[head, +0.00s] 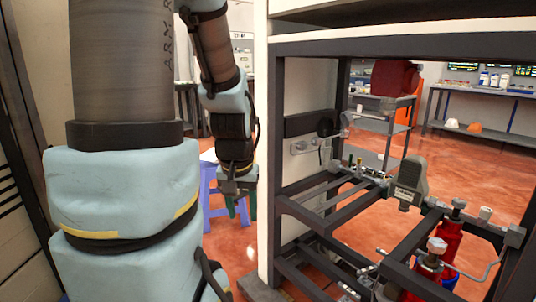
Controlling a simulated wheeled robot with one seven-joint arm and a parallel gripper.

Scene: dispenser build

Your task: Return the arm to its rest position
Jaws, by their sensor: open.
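My arm fills the left of the head view, with a brown sleeve and light blue padded covers. Its far part hangs down to my gripper (239,196), which points downward at the left of the dark frame. My gripper is small in the picture. It is open, and I see nothing held in it. It hangs in front of a blue-purple stool (209,200), apart from the frame's upright in the picture.
A dark metal dispenser frame (345,205) with a pale side panel stands to the right. It carries a grey device (408,183) and red cylinders (447,240). A shelf cart (385,125) and a workbench (485,95) stand behind. Reddish floor (235,250) shows below my gripper.

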